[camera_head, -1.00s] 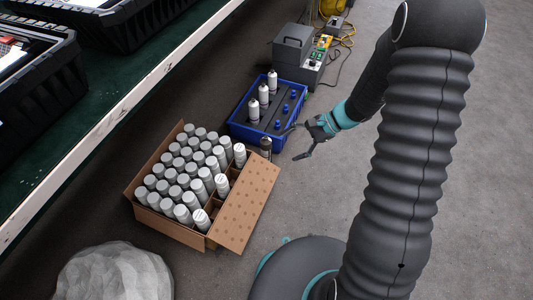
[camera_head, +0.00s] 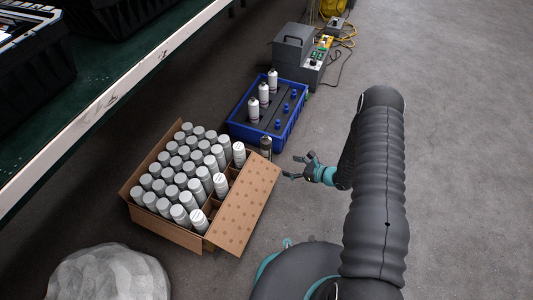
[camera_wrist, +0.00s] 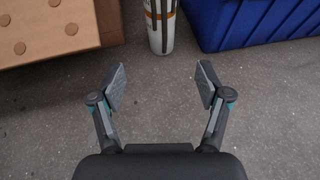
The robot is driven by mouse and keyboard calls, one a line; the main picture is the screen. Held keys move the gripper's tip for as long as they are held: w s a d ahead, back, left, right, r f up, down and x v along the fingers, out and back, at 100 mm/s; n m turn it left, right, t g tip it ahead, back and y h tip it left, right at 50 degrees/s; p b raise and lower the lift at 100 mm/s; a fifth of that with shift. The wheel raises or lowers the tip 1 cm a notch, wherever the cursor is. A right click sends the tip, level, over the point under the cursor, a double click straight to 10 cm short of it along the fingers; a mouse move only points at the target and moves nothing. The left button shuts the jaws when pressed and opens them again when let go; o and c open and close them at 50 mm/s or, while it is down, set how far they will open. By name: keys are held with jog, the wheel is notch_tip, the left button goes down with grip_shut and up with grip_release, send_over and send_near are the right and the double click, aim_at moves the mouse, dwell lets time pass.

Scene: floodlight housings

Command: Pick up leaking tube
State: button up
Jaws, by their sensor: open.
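A single tube (camera_head: 266,146) stands upright on the floor between the cardboard box and the blue crate in the head view. In the wrist view the tube (camera_wrist: 160,28) shows at the top centre, white with an orange band and dark streaks down its side; its top is cut off by the frame. My gripper (camera_head: 297,167) is to the right of the tube, low over the floor. In the wrist view my gripper (camera_wrist: 162,88) is open and empty, with its fingers spread and pointing toward the tube, which is beyond the fingertips. I cannot see a leak puddle.
A cardboard box (camera_head: 242,213) of grey-capped tubes stands left of the tube. A blue crate (camera_head: 283,139) with several white tubes is behind it. A grey device (camera_head: 296,47) with cables stands farther back. A rock (camera_head: 108,273) lies front left. The floor on the right is clear.

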aim_at(270, 154)
jog(key=w+a, duration=0.1)
jog(key=a, duration=0.1)
jog(key=w+a, duration=0.1)
jog(key=a, duration=0.1)
jog(key=w+a, duration=0.2)
jog(key=shift+a, duration=0.3)
jog(key=w+a, duration=0.1)
jog(key=a, duration=0.2)
jog(key=w+a+b, duration=0.1)
jog(key=shift+w+a+f, duration=0.2)
jog(key=shift+w+f, duration=0.05)
jog(key=shift+w, duration=0.1)
jog(key=c, duration=1.4)
jog(key=shift+r, duration=0.1)
